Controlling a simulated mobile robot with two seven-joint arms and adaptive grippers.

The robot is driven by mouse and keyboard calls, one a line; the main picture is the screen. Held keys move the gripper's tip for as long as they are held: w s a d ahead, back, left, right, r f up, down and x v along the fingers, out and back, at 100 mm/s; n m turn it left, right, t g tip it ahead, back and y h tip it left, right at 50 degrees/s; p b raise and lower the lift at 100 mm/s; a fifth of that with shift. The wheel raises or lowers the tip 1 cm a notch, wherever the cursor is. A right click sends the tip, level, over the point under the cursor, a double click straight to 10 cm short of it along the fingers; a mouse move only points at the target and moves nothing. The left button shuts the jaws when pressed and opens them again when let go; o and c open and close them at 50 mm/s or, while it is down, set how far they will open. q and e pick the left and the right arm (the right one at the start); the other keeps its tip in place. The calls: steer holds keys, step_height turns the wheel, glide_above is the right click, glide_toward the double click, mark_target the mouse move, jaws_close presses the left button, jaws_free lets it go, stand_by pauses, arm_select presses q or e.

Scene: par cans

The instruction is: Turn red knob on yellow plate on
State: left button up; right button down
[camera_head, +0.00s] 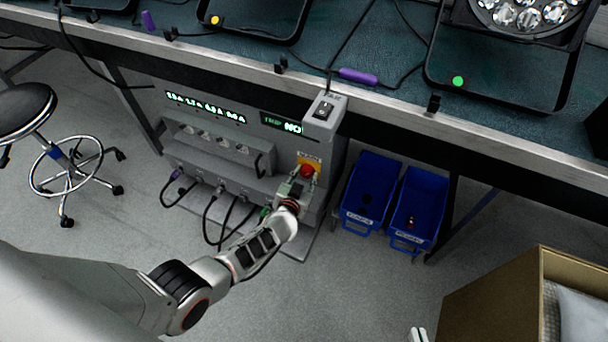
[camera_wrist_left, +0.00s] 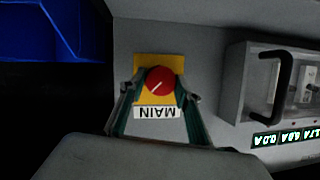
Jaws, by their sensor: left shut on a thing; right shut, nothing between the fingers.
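The red knob (camera_head: 307,171) sits on a yellow plate (camera_head: 311,160) on the front of a grey power box under the bench. In the left wrist view the red knob (camera_wrist_left: 160,81) has a short white slanted mark, and the yellow plate (camera_wrist_left: 144,65) lies behind it above an upside-down "MAIN" label. My left gripper (camera_head: 303,176) reaches the box, and its fingers (camera_wrist_left: 158,88) are shut on the knob, one on each side. Only the tip of my right gripper (camera_head: 417,335) shows at the bottom edge; it is shut and empty.
The grey box (camera_head: 222,170) has cables plugged in low and lit displays above. A switch box (camera_head: 324,117) stands on top. Two blue bins (camera_head: 371,190) stand right of it. A stool (camera_head: 62,160) is at left, a cardboard box (camera_head: 495,300) at lower right. The bench edge (camera_head: 380,105) overhangs.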

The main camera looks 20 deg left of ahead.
arm_select(q)
steer(key=shift+f, duration=0.1)
stand_by(0.3)
steer(key=o, duration=1.1)
